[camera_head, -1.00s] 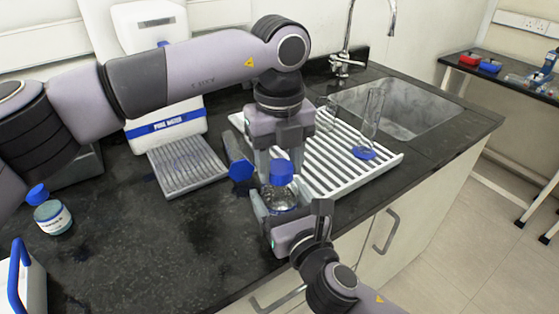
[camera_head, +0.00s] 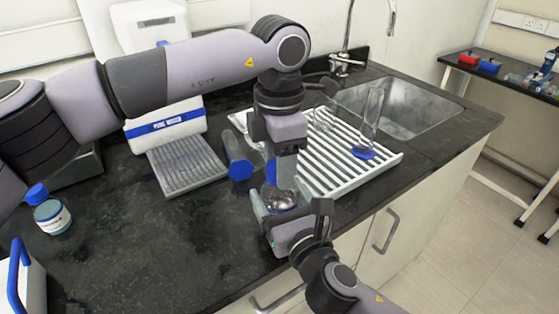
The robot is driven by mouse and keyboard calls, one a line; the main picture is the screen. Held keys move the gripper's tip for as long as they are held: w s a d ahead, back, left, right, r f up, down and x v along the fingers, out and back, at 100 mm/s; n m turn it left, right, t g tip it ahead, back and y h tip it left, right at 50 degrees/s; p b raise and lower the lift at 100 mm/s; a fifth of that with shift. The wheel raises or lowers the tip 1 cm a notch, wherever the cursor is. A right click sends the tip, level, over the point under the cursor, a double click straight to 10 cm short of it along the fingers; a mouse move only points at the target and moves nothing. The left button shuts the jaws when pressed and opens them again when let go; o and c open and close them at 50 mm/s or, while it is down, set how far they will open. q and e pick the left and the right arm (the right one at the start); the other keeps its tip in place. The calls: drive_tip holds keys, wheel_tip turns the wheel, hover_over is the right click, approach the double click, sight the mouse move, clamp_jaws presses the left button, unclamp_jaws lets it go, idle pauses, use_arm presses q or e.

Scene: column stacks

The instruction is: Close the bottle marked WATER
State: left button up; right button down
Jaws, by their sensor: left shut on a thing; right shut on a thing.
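A clear bottle (camera_head: 279,199) stands near the counter's front edge; no label on it is readable. My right gripper (camera_head: 284,214) is shut around its body from the front. A blue cap (camera_head: 271,172) is at the top of the bottle, partly hidden by the fingers of my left gripper (camera_head: 281,178). The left gripper points down from above and is shut on the cap. The cap is over the bottle's mouth, but I cannot tell whether it is seated on the neck.
A white drying rack (camera_head: 335,180) with glassware is behind right. A labelled jar with a blue cap (camera_head: 52,217) stands far left.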

use_arm(q)
drive_tip(key=m, duration=2.1)
drive_tip(key=shift+m, duration=0.4)
drive_tip(key=m, duration=0.7)
drive_tip(key=o, duration=1.2)
